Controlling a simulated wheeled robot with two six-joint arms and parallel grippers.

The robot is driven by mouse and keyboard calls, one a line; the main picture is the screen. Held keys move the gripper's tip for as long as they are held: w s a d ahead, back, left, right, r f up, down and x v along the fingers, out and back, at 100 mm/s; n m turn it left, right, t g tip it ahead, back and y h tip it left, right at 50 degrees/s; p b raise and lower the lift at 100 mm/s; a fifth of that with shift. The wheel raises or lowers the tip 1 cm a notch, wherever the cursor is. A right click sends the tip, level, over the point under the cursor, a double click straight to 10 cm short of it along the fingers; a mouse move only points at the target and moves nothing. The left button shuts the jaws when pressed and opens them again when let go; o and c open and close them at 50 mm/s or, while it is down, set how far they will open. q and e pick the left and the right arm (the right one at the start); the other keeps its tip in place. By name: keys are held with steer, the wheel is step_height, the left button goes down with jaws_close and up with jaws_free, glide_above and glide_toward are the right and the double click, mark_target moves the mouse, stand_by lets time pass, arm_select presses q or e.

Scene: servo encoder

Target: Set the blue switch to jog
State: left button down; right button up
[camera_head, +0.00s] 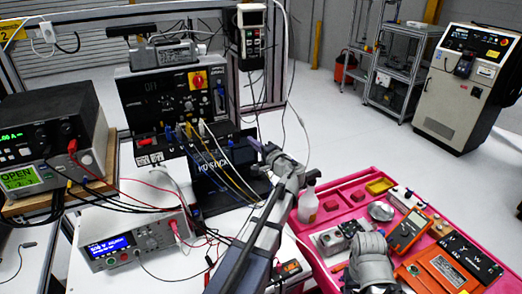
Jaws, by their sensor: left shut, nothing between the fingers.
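A black control panel (150,95) stands at the back of the bench, with a red and yellow rotary knob (197,80) on its face. A small blue part (219,91) shows right of that knob; it may be the blue switch, but its shape and setting are too small to read. My left gripper (260,147) is shut and empty, in front of and to the lower right of the panel, apart from the blue part in the picture. Part of my right arm (370,262) shows at the bottom; its gripper cannot be made out.
Blue, yellow and white cables (215,158) hang from the panel's lower edge beside my left gripper. A power supply (135,242) and another bench instrument (48,140) stand left. A pink tray (335,190) with tools and a multimeter (408,230) lies right.

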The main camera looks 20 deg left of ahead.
arm_select(q)
steer(key=shift+s+a+f+b, duration=0.2)
steer(key=shift+s+a, duration=0.4)
steer(key=shift+a, duration=0.35)
steer(key=shift+s+a+f+b, duration=0.15)
steer(key=shift+s+a, duration=0.4)
steer(key=shift+a, duration=0.35)
steer(key=shift+s, duration=0.1)
steer(key=shift+s+a, duration=1)
steer(key=shift+s, duration=0.15)
steer(key=shift+d, duration=0.1)
glide_toward(230, 144)
